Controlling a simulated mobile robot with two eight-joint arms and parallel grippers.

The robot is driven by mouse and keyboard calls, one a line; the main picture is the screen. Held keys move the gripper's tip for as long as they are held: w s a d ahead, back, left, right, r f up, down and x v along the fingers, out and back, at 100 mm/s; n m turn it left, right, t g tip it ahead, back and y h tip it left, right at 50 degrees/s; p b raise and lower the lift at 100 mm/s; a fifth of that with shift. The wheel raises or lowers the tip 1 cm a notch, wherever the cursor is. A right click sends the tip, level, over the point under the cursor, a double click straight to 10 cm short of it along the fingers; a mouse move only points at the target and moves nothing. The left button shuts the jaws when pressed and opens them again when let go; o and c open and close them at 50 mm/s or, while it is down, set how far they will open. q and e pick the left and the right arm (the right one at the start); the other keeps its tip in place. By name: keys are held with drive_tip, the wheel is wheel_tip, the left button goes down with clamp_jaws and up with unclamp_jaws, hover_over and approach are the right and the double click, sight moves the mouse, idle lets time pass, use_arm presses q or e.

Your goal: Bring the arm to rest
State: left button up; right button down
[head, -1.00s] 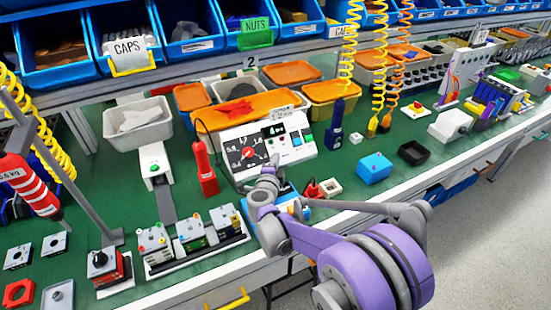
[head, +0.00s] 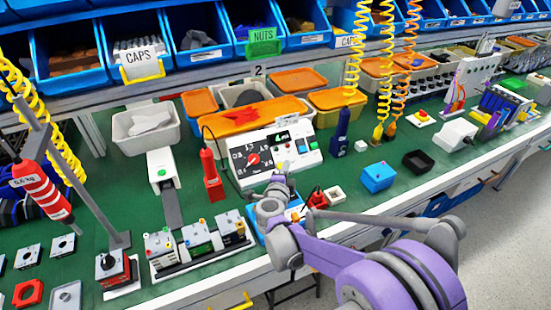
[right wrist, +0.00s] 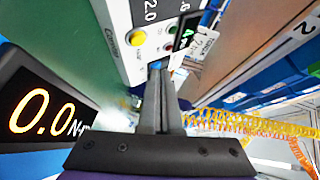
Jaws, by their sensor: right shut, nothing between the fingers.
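My right gripper (head: 284,178) is in front of the lower right part of the white control panel (head: 310,158) in the head view. In the right wrist view its two fingers (right wrist: 158,68) are together, with nothing between them. The panel has a black dial plate with a red rotary knob (head: 253,160), left of the gripper and apart from it. The panel's face, with a yellow button (right wrist: 138,38), also shows beyond the fingertips in the wrist view. My left gripper is not in view.
A blue device (head: 256,233) lies partly hidden under my right arm. A display (right wrist: 42,118) reads 0.0 in the wrist view. A red tool (head: 210,175) stands left of the panel; a blue box (head: 377,177) sits to the right. Yellow coiled cords (head: 355,50) hang behind.

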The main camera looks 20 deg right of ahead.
drive_tip(key=shift+r, duration=0.15)
drive_tip(key=s+a+r+n+t+y+p, duration=0.35)
drive_tip(key=a+r+n+y, duration=0.45)
drive_tip(key=r, duration=0.4)
drive_tip(key=s+a+n+g+y+p, duration=0.3)
drive_tip(key=s+a+n, duration=0.2)
drive_tip(key=s+n, duration=0.25)
drive_tip(key=s+d+f+n+g+h+p, duration=0.1)
drive_tip(key=s+f+n+g, duration=0.1)
drive_tip(key=s, duration=0.5)
drive_tip(key=s+d+f+n+g+p, duration=0.2)
drive_tip(key=s+g, duration=0.1)
drive_tip(key=s, duration=0.5)
drive_tip(key=s+d+f+n+g+h+p, duration=0.1)
drive_tip(key=s+d+f+n+g, duration=0.1)
drive_tip(key=s, duration=0.5)
drive_tip(key=shift+s+f+n+g+h+p, duration=0.15)
drive_tip(key=shift+f+n+g+h+p, duration=0.2)
drive_tip(key=shift+f+n+g, duration=0.35)
drive_tip(key=shift+r, duration=0.15)
